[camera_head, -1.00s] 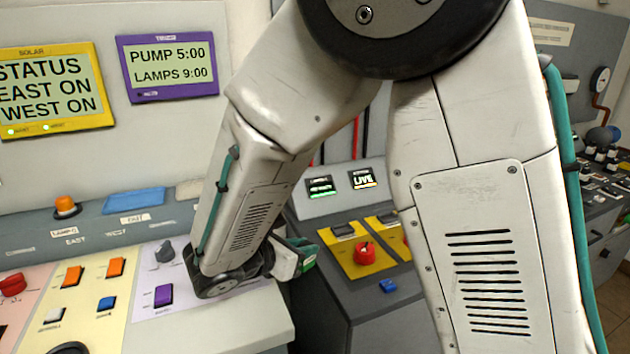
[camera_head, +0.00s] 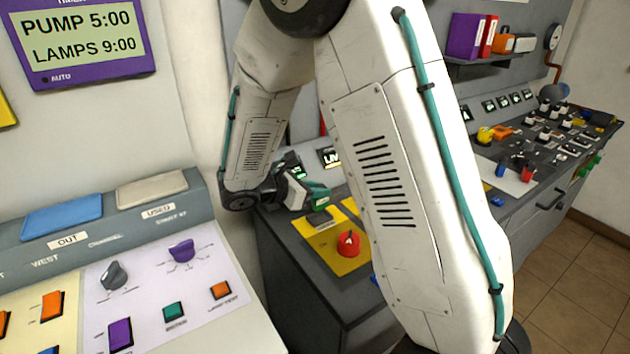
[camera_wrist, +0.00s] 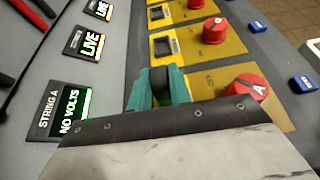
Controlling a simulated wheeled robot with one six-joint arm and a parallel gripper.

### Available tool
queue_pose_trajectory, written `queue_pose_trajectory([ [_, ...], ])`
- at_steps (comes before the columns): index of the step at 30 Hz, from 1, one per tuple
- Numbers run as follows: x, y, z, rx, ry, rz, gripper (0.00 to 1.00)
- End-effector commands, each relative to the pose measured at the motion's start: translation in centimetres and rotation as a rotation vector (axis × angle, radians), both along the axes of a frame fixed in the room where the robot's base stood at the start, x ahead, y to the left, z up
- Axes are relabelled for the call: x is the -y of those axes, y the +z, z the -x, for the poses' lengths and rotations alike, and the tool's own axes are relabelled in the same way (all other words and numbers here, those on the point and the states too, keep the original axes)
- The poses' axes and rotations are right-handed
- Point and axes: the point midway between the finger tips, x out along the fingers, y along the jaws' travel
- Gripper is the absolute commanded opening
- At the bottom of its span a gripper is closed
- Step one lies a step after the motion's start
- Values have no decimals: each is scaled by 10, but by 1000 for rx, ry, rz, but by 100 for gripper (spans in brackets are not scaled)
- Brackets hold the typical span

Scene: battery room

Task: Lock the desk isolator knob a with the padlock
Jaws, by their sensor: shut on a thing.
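Red isolator knob A (camera_head: 348,243) sits on a yellow plate (camera_head: 325,250) on the dark desk. It also shows right of my jaws in the wrist view (camera_wrist: 247,92), apart from them. My gripper (camera_head: 316,192) is low at the far left end of that plate. In the wrist view its teal jaws (camera_wrist: 158,92) are shut on a dark block (camera_wrist: 159,80), where the neighbouring plates carry dark switches. Its lower part is hidden. I cannot make out the padlock in any view.
The string A display (camera_wrist: 72,110) reads NO VOLTS; its neighbour (camera_wrist: 92,43) reads LIVE. A second red knob (camera_wrist: 215,30) sits beyond knob A. Small blue blocks (camera_wrist: 302,84) lie right of the plates. A pale panel (camera_head: 170,290) is at left; a crowded bench (camera_head: 550,150) is at right.

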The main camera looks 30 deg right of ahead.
Motion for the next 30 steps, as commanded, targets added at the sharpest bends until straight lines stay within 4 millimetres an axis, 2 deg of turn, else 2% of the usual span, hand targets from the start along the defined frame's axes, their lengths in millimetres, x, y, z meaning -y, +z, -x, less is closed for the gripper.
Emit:
queue_pose_trajectory([
  [3,-1,-12,0,-1,2,0,0],
  [9,-2,-22,-1,1,4,0,0],
  [30,-3,-24,-1,1,5,0,0],
])
